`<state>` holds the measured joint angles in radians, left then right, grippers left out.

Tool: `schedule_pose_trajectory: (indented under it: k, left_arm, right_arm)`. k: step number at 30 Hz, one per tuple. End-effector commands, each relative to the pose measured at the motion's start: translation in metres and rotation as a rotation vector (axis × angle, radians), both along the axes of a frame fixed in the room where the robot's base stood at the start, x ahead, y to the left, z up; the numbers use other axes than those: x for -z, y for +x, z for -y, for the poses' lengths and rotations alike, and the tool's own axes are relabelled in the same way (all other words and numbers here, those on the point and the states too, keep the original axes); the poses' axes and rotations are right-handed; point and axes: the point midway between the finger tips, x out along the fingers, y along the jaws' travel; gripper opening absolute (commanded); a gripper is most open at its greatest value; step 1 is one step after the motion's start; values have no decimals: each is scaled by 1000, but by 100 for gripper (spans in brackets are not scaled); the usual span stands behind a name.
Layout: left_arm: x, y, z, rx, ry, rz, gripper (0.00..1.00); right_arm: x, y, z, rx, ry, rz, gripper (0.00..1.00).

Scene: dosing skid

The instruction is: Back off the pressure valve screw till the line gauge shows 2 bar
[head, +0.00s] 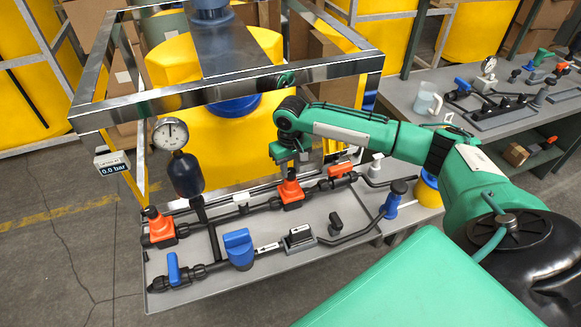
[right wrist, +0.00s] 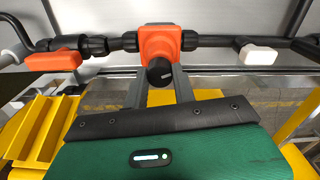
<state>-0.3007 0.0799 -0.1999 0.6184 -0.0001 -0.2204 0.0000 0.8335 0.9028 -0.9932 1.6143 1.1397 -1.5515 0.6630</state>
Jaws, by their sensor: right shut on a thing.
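My right gripper (head: 290,170) reaches down onto an orange valve (head: 291,190) on the rear pipe line. In the right wrist view, the two grey fingers of my right gripper (right wrist: 160,82) sit on either side of the black screw (right wrist: 159,72) of this orange valve (right wrist: 159,43), shut on it. A second orange valve (head: 160,230) with a black screw stands at the left end of the line. A round dial gauge (head: 170,133) sits on a dark vessel; its needle points about upward, and its numbers are too small to read. A small display (head: 113,168) reads 0.0 bar. My left gripper is out of view.
A steel frame (head: 230,88) crosses above the skid tray (head: 215,285). An orange handle (head: 341,169) is right of the gripped valve. Blue valves (head: 238,247) stand at the front. A grey bench (head: 480,130) with more fittings is at the right.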

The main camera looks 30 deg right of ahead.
Motion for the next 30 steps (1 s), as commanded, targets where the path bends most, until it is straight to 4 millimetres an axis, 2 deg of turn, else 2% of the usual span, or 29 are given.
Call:
schedule_pose_trajectory:
  k: [8,18,30]
  left_arm:
    - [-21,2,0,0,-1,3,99]
    - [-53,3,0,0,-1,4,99]
    - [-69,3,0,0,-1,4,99]
  right_arm:
    - [-5,0,0,-93,1,0,4]
    - [-5,1,0,-324,1,0,4]
    - [-2,1,-1,-498,0,2,4]
